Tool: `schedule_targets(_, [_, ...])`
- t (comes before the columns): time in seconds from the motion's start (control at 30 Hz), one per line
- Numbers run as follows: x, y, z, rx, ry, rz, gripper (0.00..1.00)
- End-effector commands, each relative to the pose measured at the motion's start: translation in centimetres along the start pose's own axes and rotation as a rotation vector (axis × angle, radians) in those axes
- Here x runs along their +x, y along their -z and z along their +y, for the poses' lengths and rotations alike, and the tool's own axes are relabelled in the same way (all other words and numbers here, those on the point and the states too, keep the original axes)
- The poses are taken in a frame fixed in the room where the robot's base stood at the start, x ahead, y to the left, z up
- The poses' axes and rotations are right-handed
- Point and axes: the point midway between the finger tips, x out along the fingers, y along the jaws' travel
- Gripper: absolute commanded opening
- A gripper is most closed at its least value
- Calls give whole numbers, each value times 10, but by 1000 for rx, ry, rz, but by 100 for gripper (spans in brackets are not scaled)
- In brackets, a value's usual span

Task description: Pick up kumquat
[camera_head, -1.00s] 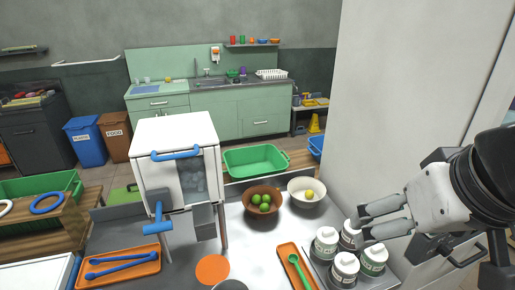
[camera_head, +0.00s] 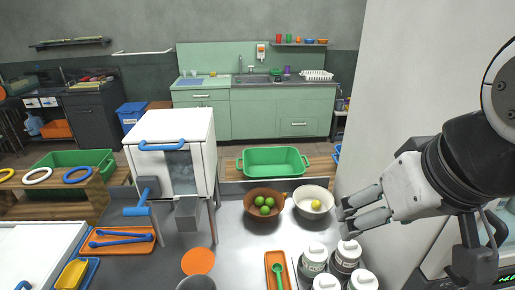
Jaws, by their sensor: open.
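The kumquat is most likely the small yellow fruit (camera_head: 316,204) lying in the white bowl (camera_head: 313,190) on the metal counter, right of centre. A brown bowl (camera_head: 249,210) with several green fruits (camera_head: 264,205) stands just left of it. My gripper (camera_head: 343,212) comes in from the right, its two pale fingers apart and pointing left. It appears close to the right side of the white bowl. No fruit shows between the fingers; their exact height over the counter is hard to tell.
White-lidded jars (camera_head: 315,258) stand in front of my gripper. An orange tray with a green spoon (camera_head: 277,272) lies left of them. A white press box (camera_head: 178,155) stands left of the bowls. A green basin (camera_head: 272,161) sits behind. A pale wall (camera_head: 400,90) rises at right.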

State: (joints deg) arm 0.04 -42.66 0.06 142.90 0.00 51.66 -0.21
Motion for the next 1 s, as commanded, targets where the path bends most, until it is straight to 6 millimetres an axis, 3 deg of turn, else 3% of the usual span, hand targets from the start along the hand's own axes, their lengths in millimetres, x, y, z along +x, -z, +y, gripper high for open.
schedule_targets(0.03, [4,7,0,-8,-2,-4,49])
schedule_targets(0.13, [17,29,0,-42,-9,-25,28])
schedule_targets(0.47, [105,155,-2,-258,-14,-133,28])
schedule_targets(0.77, [223,253,-3,-450,33,-226,28])
schedule_targets(1.0, [339,309,1,-584,101,-287,28])
